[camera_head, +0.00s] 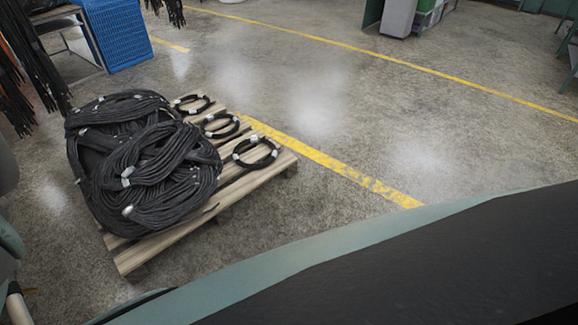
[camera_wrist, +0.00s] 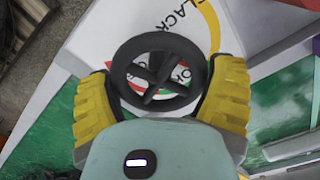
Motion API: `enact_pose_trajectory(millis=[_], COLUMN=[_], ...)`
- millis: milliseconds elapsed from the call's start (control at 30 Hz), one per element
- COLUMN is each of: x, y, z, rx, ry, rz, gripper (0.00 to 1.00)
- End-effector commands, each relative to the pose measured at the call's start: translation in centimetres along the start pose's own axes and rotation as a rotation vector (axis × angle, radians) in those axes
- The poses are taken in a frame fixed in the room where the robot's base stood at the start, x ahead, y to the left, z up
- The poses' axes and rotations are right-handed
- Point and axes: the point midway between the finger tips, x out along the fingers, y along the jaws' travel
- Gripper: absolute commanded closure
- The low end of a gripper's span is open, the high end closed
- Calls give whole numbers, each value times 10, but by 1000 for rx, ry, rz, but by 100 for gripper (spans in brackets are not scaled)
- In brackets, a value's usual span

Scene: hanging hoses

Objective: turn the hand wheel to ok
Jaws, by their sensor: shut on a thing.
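In the wrist view, the black hand wheel (camera_wrist: 158,41) with crossed spokes faces me in front of a pale panel. My gripper (camera_wrist: 160,74) has its two yellow ridged fingers on the left and right of the wheel, shut on its rim. Behind the wheel is a round dial (camera_wrist: 122,74) with red and green parts. An "OK" mark (camera_wrist: 182,72) shows between the spokes at the right. The word "SLACK" (camera_wrist: 184,14) and a yellow arc are above right. The wheel hides much of the dial, and I cannot tell a pointer. The head view does not show the wheel.
In the head view, a wooden pallet (camera_head: 165,252) holds a heap of black hose coils (camera_head: 140,160) and several small coils. A blue crate (camera_head: 117,32) and hanging hoses (camera_head: 32,70) are at upper left. The floor with yellow lines is clear beyond the pallet.

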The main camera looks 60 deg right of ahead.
Motion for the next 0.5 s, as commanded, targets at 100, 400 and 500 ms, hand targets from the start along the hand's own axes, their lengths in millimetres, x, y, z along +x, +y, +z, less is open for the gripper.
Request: enact_pose_trajectory(millis=[100, 400, 500], x=[0, 1, 0], y=[-1, 0, 1], z=[0, 0, 0], rx=[103, 321, 372], ry=[-1, -1, 3], rz=[0, 1, 2], gripper=[53, 53, 53])
